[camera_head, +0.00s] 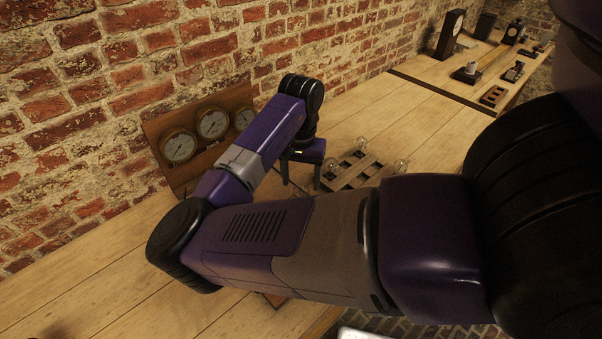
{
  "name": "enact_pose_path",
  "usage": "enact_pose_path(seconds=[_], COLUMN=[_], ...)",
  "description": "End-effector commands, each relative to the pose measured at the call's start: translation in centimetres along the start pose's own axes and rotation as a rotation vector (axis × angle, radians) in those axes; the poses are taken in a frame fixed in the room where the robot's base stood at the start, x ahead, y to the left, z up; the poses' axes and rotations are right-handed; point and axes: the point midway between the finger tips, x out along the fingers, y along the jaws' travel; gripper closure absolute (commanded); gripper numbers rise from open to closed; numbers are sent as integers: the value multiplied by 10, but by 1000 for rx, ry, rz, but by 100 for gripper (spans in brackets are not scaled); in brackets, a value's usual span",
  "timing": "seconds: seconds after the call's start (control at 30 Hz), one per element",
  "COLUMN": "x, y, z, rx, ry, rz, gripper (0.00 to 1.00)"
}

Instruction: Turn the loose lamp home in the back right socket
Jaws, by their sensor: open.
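A pale wooden socket board (352,182) with dark square openings lies on the bench, right of my gripper. One clear glass lamp (362,143) stands at its far edge. Another clear lamp (400,166) stands at its right edge. I cannot tell which lamp is loose or how deep either one sits. My arm hides the near part of the board.
A wooden panel with three round gauges (213,124) leans by the brick wall, left of my gripper. A farther bench section (440,72) holds a dark clock-like box (450,34) and several small devices. Bare bench (440,125) lies right of the board.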

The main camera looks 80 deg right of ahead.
Motion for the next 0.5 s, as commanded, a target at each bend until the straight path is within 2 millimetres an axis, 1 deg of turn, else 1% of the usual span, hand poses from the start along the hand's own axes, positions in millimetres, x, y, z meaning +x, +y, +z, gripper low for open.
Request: enact_pose_path(seconds=[0.1,0.3,0.5], x=[18,45,58], y=[0,0,0], z=[0,0,0], rx=[-1,1,1], ry=[-1,0,2], rz=[1,0,-1], gripper=[36,36,36])
